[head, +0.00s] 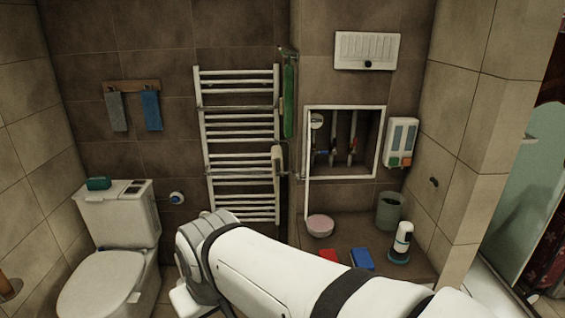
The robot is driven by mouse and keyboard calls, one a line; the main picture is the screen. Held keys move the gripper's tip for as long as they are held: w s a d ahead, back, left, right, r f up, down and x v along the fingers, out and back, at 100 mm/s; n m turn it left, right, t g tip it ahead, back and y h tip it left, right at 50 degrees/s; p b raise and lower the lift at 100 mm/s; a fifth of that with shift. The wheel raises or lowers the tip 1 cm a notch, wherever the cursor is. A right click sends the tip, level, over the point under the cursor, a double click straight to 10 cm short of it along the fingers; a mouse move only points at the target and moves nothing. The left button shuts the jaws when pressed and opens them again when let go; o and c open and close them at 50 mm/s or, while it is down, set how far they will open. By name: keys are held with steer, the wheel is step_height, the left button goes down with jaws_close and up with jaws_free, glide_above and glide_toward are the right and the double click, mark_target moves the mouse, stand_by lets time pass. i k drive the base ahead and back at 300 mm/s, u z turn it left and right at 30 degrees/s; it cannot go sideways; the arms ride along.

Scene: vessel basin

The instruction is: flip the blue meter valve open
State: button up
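An open white-framed recess (306,170) in the back wall holds several vertical pipes and a round pale meter (317,121). A small blue part (331,156), likely the meter valve's handle, shows low among the pipes. It is too small for me to tell its position. A red part is on the pipe to its right. My white arm crosses the lower middle of the head view, well below and in front of the recess. My gripper cannot be made out.
A toilet (115,215) stands at left, with a small wall valve (177,198) beside it. A towel radiator (240,145) is left of the recess. Below the recess, a ledge holds a pink bowl (320,225), a bin (389,211) and a bottle (402,243). A dispenser (400,143) hangs right.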

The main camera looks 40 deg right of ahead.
mark_target(313, 152)
steer(key=u, duration=0.05)
steer(key=k, duration=0.65)
steer(key=z, duration=1.25)
steer(key=i, duration=1)
steer(key=u, duration=1.15)
steer(key=k, duration=0.9)
steer(key=z, duration=0.15)
